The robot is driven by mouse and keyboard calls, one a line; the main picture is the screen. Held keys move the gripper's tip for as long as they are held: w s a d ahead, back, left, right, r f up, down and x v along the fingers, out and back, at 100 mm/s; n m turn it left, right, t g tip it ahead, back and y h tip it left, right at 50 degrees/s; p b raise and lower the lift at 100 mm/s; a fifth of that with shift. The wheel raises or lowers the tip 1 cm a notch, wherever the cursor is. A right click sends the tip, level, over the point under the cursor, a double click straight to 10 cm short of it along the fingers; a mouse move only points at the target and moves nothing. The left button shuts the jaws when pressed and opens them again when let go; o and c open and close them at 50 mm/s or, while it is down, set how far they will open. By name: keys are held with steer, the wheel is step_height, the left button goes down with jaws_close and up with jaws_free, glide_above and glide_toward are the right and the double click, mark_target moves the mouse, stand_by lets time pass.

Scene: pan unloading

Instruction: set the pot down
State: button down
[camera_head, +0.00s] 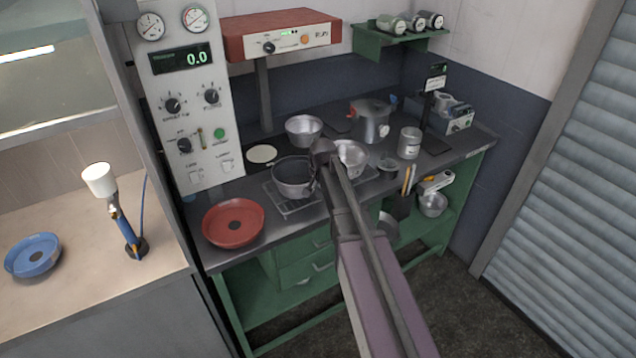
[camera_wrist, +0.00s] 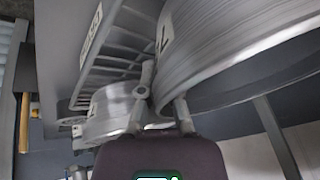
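The grey metal pot (camera_head: 292,180) is over the slatted metal rack (camera_head: 302,207) on the dark workbench. It looks upright; I cannot tell whether its base touches the rack. My gripper (camera_head: 320,163) is at the pot's right rim in the head view. In the wrist view the pot (camera_wrist: 235,55) fills the upper right. There the two fingers of my gripper (camera_wrist: 163,103) straddle the pot's wall at the rim and look closed on it. The rack (camera_wrist: 110,50) shows beyond the fingers. The right finger's tip is partly hidden by the pot.
Another metal bowl (camera_head: 350,158) is just right of my gripper, partly behind it. A bowl (camera_head: 304,129) and a lidded pot (camera_head: 371,122) stand behind. A red pan (camera_head: 233,222) is at the front left, and a can (camera_head: 409,143) is at the right.

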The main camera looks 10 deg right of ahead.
steer(key=shift+f, duration=0.1)
steer(key=c, duration=0.8)
jaws_free()
steer(key=p+v, duration=1)
steer(key=v, duration=0.2)
steer(key=shift+p, duration=0.4)
stand_by(0.4)
steer(key=s+a+f+n+g, duration=0.1)
steer(key=s+n+g, duration=0.4)
steer(key=s, duration=1.6)
steer(key=shift+s+a+f+n, duration=0.3)
steer(key=shift+s+a+n, duration=0.05)
steer(key=shift+a+n, duration=0.4)
steer(key=shift+f, duration=0.1)
step_height(320, 180, down, 4)
steer(key=b, duration=0.4)
